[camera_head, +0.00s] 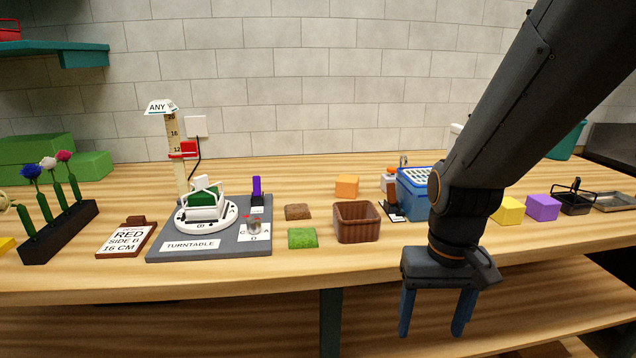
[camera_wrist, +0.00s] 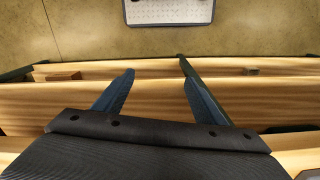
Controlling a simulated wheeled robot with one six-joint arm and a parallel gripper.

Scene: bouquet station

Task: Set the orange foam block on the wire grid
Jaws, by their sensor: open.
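The orange foam block (camera_head: 347,186) sits on the bench behind the brown basket (camera_head: 356,222), with nothing on top of it. A white grid (camera_head: 421,177) covers the top of a blue container (camera_head: 408,203), right of the block; my arm partly hides this container. I cannot tell whether this is the wire grid. My gripper (camera_head: 431,322) is open and empty, pointing down in front of the bench edge, to the right of and nearer than the block. Its two fingers also show in the wrist view (camera_wrist: 156,68), with nothing between them.
Yellow (camera_head: 508,210) and purple (camera_head: 542,207) blocks, a black wire caddy (camera_head: 574,201) and a metal tray (camera_head: 615,201) stand at right. A turntable station (camera_head: 208,240), flower rack (camera_head: 60,232) and clipboard sign (camera_head: 126,238) are at left. A green pad (camera_head: 302,238) lies left of the basket.

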